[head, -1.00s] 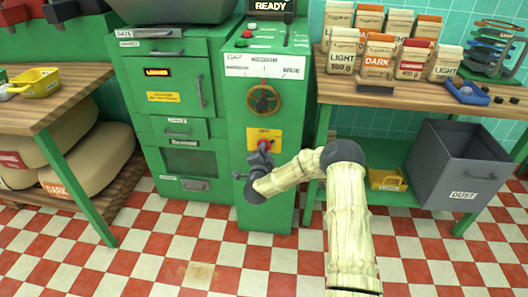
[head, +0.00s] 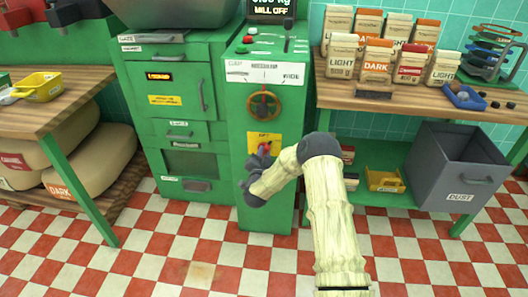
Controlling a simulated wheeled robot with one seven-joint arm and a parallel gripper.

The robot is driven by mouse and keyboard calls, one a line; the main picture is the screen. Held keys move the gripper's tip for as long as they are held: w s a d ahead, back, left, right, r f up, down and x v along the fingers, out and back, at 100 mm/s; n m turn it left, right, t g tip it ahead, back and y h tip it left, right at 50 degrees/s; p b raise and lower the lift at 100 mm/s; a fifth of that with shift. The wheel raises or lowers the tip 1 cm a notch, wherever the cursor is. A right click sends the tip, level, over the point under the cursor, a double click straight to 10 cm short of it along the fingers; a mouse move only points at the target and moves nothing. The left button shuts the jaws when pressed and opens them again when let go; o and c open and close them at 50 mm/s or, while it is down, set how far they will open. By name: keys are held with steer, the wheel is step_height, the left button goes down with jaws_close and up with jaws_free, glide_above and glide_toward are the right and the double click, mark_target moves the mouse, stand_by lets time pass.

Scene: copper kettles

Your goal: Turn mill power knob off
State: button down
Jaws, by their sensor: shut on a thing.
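The green mill column (head: 238,150) stands in the middle of the head view. On its front is a yellow plate (head: 254,138) with the red power knob (head: 265,146), partly hidden by my gripper. My gripper (head: 263,152) is shut on the knob; its dark fingers point up and away from me at the plate. The display (head: 272,8) above the mill reads "MILL OFF", with a weight line partly cut off above it.
A brown handwheel (head: 264,104) sits above the plate. At right a wooden table (head: 400,100) holds several bags, with a grey DUST bin (head: 462,165) below. A left table (head: 60,105) carries a yellow tray (head: 40,86). The checkered floor in front is largely open.

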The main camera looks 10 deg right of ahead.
steer(key=shift+a+n+p, duration=0.2)
steer(key=shift+n+p, duration=0.95)
steer(key=shift+n, duration=2.55)
steer(key=c, duration=1.3)
jaws_free()
steer(key=shift+s, duration=0.1)
steer(key=p+v, duration=0.3)
steer(key=v, duration=1.4)
